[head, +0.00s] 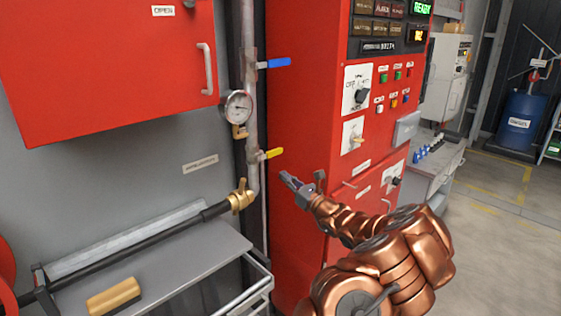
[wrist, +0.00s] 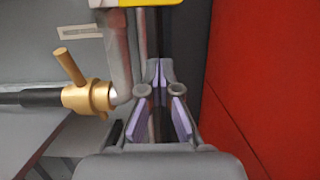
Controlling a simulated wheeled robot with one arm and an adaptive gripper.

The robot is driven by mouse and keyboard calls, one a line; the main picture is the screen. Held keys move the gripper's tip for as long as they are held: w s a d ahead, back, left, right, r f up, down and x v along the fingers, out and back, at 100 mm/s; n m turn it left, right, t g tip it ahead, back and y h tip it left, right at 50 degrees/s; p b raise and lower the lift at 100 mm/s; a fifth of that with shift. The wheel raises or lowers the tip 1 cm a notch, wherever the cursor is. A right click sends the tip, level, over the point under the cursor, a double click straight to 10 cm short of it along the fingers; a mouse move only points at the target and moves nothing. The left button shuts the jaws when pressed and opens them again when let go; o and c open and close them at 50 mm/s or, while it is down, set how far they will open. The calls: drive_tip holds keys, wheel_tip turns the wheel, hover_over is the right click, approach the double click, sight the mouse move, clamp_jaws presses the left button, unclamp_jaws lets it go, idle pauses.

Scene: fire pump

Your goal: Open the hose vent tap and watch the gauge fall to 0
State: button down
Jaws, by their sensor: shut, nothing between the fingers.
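A pale vertical pipe (head: 251,130) carries a round white gauge (head: 238,106); its needle is too small to read. Below the gauge, a yellow lever (head: 271,153) sticks out to the right from the pipe; its edge shows at the top of the wrist view (wrist: 137,2). A brass fitting with a small handle (head: 240,197) joins the black hose (head: 218,210) to the pipe's lower end; it also shows in the wrist view (wrist: 88,96). I cannot read which is the vent tap. My gripper (head: 286,177) is shut and empty, just below and right of the yellow lever, apart from it.
A blue lever (head: 275,63) sits higher on the pipe. A red control cabinet (head: 305,110) stands close on the right of my gripper. A grey table (head: 170,262) with a wooden-backed brush (head: 113,296) lies below left. A red box (head: 110,70) hangs upper left.

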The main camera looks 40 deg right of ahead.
sight(271, 154)
drive_tip(key=shift+w+r+p, duration=0.35)
drive_tip(key=shift+w+r, duration=0.05)
drive_tip(key=shift+r, duration=0.35)
drive_tip(key=shift+w+r+p, duration=0.35)
drive_tip(key=shift+w+r, duration=0.1)
drive_tip(key=shift+r, duration=0.35)
drive_tip(key=shift+w+r+p, duration=0.35)
drive_tip(key=shift+w+r, duration=0.05)
drive_tip(key=shift+r, duration=0.35)
drive_tip(key=shift+n+b, duration=0.3)
drive_tip(key=shift+b, duration=0.05)
